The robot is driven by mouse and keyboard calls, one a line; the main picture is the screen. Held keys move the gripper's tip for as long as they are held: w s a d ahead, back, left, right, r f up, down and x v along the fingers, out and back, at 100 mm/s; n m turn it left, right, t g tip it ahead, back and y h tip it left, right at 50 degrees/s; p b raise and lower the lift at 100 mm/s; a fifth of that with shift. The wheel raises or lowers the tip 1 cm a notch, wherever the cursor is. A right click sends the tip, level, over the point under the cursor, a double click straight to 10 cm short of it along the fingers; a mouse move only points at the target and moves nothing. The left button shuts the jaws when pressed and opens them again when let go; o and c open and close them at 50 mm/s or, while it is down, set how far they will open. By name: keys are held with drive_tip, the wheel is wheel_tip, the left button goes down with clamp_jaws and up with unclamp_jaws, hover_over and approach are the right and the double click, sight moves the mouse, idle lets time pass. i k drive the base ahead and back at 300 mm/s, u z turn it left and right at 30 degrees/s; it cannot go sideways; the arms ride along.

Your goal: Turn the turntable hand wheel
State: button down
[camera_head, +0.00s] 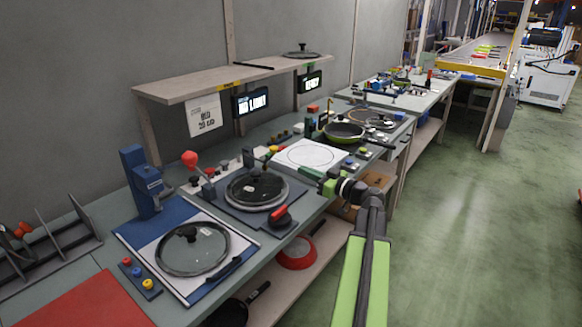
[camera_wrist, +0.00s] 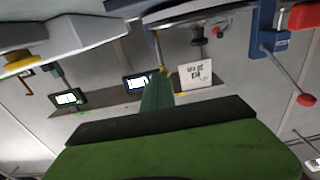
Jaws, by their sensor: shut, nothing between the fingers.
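The turntable (camera_head: 236,208) is a dark plate on the bench with a round pan or lid with a glass top (camera_head: 257,188) on it. A dark round part with a red grip (camera_head: 279,214) sits at its front right corner; it looks like the hand wheel, but its shape is too small to be sure. My gripper (camera_head: 308,173) is shut and empty, to the right of the turntable and above and behind the red grip, apart from it. In the wrist view my green gripper (camera_wrist: 157,95) fills the lower middle, and the picture is upside down.
A blue press (camera_head: 145,182) stands left, behind a mat with a glass lid (camera_head: 193,250). A red-ball lever (camera_head: 190,158) stands behind the turntable. A white plate (camera_head: 310,155) and a green pan (camera_head: 344,132) are farther along. A shelf (camera_head: 180,87) hangs above. The floor at right is clear.

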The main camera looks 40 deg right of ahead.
sight(280, 218)
drive_tip(key=k, duration=1)
